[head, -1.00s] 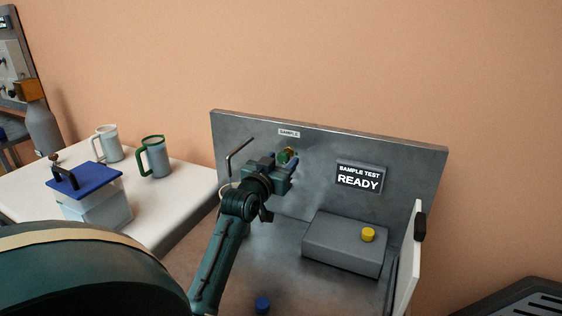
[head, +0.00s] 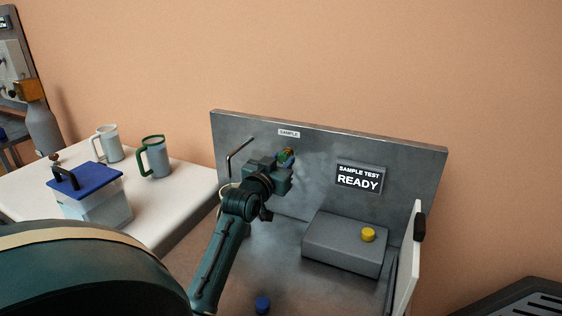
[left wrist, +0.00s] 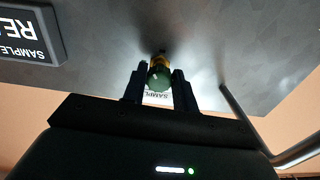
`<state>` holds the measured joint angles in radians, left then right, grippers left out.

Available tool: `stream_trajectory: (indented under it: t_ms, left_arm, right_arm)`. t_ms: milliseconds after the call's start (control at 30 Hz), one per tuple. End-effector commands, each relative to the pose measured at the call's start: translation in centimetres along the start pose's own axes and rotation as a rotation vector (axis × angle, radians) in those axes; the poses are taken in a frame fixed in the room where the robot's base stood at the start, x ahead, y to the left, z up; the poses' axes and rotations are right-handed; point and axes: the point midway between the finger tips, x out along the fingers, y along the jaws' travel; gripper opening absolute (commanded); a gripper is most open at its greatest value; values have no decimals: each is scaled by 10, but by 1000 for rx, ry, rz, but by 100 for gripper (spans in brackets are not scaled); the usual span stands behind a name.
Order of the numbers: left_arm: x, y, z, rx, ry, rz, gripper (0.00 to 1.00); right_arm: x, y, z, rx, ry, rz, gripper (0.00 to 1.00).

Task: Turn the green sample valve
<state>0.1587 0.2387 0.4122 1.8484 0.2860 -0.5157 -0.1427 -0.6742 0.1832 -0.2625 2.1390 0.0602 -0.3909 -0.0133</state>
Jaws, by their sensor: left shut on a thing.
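The green sample valve (head: 285,154) sticks out from the grey metal panel (head: 320,147), just below the SAMPLE label (head: 289,133). In the left wrist view the green valve handle (left wrist: 158,78) sits between my two fingers, with a brass-yellow part behind it. My left gripper (head: 284,160) is shut on the valve handle and partly hides it in the head view. The left gripper also shows in the left wrist view (left wrist: 159,88). My right gripper is not in view.
A bent metal pipe (head: 238,150) is left of my gripper. A grey box (head: 335,247) with a yellow cap (head: 368,234) stands right. Mugs and a blue-lidded container (head: 93,200) stand on the left table.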

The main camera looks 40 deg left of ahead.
Motion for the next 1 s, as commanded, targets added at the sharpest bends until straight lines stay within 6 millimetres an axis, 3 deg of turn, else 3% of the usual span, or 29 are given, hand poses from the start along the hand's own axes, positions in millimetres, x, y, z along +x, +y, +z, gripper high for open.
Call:
stream_trajectory:
  t_ms: [200, 400, 567, 600, 833, 1000]
  left_arm:
    - [0, -1, -4, 223, -5, 2, 6]
    - [0, -1, 0, 273, -2, 2, 6]
    - [0, -1, 0, 271, -2, 2, 6]
    - [0, -1, 0, 271, -2, 2, 31]
    - [0, -1, 0, 270, -1, 1, 50]
    - [0, -1, 0, 269, -1, 2, 50]
  right_arm:
    - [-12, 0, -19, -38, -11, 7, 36]
    - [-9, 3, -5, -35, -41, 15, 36]
    - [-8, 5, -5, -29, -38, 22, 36]
    - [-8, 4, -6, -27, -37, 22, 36]
    - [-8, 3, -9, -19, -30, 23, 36]
    - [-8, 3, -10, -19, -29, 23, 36]
